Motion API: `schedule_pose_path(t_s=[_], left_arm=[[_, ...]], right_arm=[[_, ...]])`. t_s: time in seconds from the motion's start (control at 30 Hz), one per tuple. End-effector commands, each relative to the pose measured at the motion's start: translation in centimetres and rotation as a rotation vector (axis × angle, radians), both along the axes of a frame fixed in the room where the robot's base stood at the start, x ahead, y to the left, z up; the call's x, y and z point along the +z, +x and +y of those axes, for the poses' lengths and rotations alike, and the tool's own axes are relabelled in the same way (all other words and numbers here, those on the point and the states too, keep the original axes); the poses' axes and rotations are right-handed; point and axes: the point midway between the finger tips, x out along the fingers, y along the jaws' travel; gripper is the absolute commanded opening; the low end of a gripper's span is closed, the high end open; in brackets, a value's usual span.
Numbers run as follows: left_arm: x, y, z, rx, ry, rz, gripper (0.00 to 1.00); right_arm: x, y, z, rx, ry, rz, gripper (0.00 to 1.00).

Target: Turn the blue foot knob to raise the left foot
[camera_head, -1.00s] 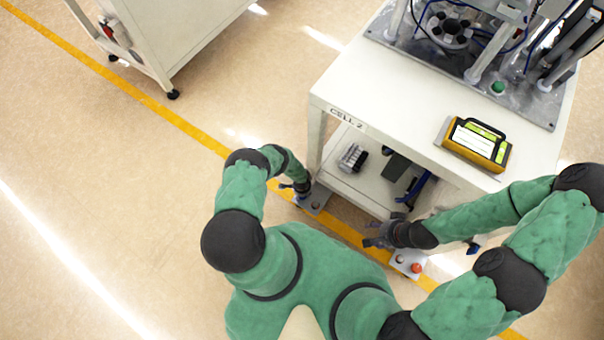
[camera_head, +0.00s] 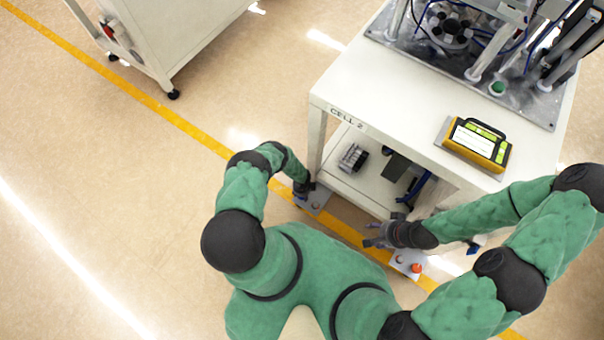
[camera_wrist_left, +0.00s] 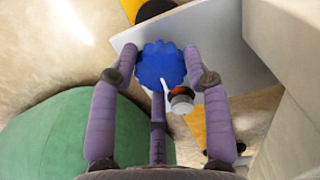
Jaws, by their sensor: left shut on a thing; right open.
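The blue foot knob (camera_wrist_left: 160,66) shows in the left wrist view as a scalloped disc above a grey-white foot plate (camera_wrist_left: 225,45). My left gripper (camera_wrist_left: 160,72) is shut on it, with one purple finger at each side. In the head view my left gripper (camera_head: 304,188) is down at the cart's near left corner, over the left foot plate (camera_head: 318,202), and hides the knob. My right gripper (camera_head: 376,236) is open and empty in the head view, near the right foot plate (camera_head: 408,262).
The cart marked CELL 2 (camera_head: 330,98) carries a yellow handheld panel (camera_head: 476,143) and the bowl feeder machinery. Its lower shelf (camera_head: 365,185) holds a grey part (camera_head: 352,157). A small red-capped part (camera_wrist_left: 181,98) sits close to the knob.

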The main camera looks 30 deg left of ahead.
Motion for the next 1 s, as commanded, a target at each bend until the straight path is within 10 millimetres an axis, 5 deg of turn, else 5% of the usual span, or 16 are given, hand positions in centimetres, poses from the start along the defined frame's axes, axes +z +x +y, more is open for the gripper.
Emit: schedule_pose_path(t_s=[0.5, 1.0], left_arm=[[-0.1, -0.14, 0.45, -0.417, 0.008, 0.008, 0.15], [-0.01, 0.15, 0.61, -0.562, 0.011, 0.005, 0.15]], right_arm=[[-0.05, 0.0, 0.0, 0.0, 0.0, 0.0, 0.54], [-0.05, 0.0, 0.0, 0.0, 0.0, 0.0, 0.54]])
